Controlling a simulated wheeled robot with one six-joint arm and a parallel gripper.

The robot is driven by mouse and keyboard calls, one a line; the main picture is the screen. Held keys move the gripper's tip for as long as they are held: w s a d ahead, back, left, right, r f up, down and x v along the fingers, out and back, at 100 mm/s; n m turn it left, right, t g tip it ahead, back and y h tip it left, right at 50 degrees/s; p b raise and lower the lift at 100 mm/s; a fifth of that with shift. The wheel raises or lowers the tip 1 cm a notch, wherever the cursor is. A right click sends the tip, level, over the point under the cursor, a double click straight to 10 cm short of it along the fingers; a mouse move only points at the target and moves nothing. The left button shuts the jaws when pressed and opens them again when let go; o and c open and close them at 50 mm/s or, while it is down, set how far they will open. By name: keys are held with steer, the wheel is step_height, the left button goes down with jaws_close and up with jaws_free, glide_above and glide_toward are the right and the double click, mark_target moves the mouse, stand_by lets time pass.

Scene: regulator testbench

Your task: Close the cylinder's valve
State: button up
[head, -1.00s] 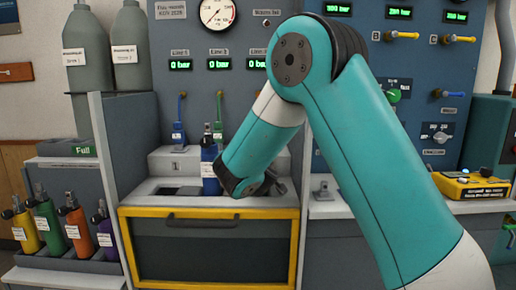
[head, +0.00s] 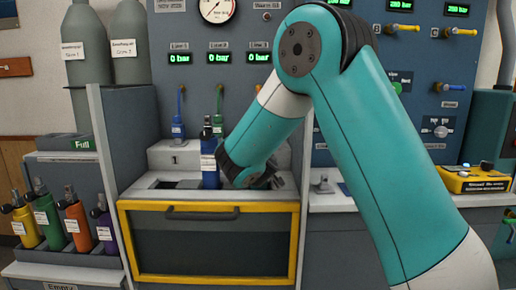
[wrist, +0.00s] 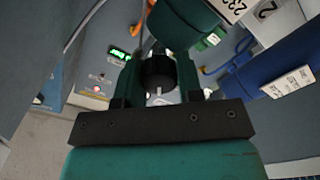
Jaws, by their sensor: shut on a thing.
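My gripper (wrist: 158,80) is shut on a round black valve knob (wrist: 158,70), which sits between its two fingers in the wrist view. A green cylinder (wrist: 182,22) with a white numbered label lies just beyond the knob. The knob appears to be on it, though the joint is not clear. In the head view the green cylinder (head: 218,127) shows only in part, behind a blue cylinder (head: 209,166) standing upright at the bench. My wrist hides the fingertips and the knob there. The blue cylinder also shows at the right of the wrist view (wrist: 265,52).
A yellow-framed drawer front (head: 208,245) is below the bench top. A rack (head: 75,252) with several small coloured cylinders stands at the left. Large grey cylinders (head: 87,50) stand behind it. The panel's line displays (head: 219,58) read 0 bar. A yellow device (head: 473,180) is at the right.

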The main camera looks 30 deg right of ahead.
steer(key=m+b, duration=0.1)
steer(key=b, duration=0.1)
steer(key=m+b, duration=0.2)
steer(key=b, duration=0.1)
steer(key=shift+f+m, duration=0.2)
steer(key=shift+m, duration=0.1)
steer(key=m+b, duration=0.2)
steer(key=b, duration=0.1)
steer(key=shift+r+m, duration=0.2)
steer(key=shift+m, duration=0.1)
steer(key=o, duration=0.9)
steer(key=shift+o, duration=0.2)
steer(key=shift+s, duration=0.1)
steer(key=b+v, duration=0.1)
steer(key=v, duration=1.6)
steer(key=shift+b, duration=0.35)
steer(key=shift+s+a, duration=0.1)
